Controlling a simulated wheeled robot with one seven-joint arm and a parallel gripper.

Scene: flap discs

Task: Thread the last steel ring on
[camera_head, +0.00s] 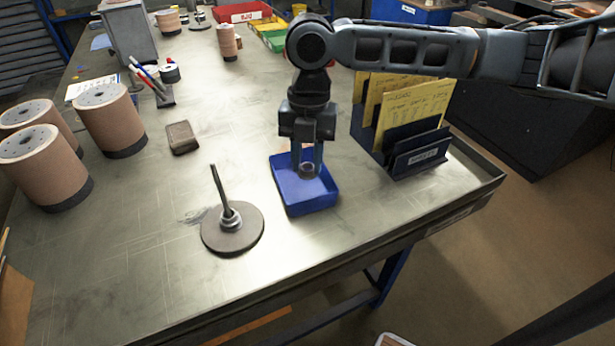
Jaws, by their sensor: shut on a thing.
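A thin upright metal rod (219,190) stands on a round grey-brown disc (232,240) near the front of the bench. One or more steel rings (231,219) sit around the foot of the rod; I cannot tell how many. My gripper (307,168) points down over the blue tray (318,203), to the right of and behind the rod. It is shut on a small steel ring (306,171), held between the fingertips inside the tray's outline. I cannot tell whether the ring touches the tray floor. No other ring shows in the tray, though the fingers hide part of it.
A dark file rack (415,158) with yellow cards stands close to the right of my gripper. A small brown block (182,137) lies behind the rod. Large tan rolls (107,120) stand at the left. The bench between tray and rod is clear.

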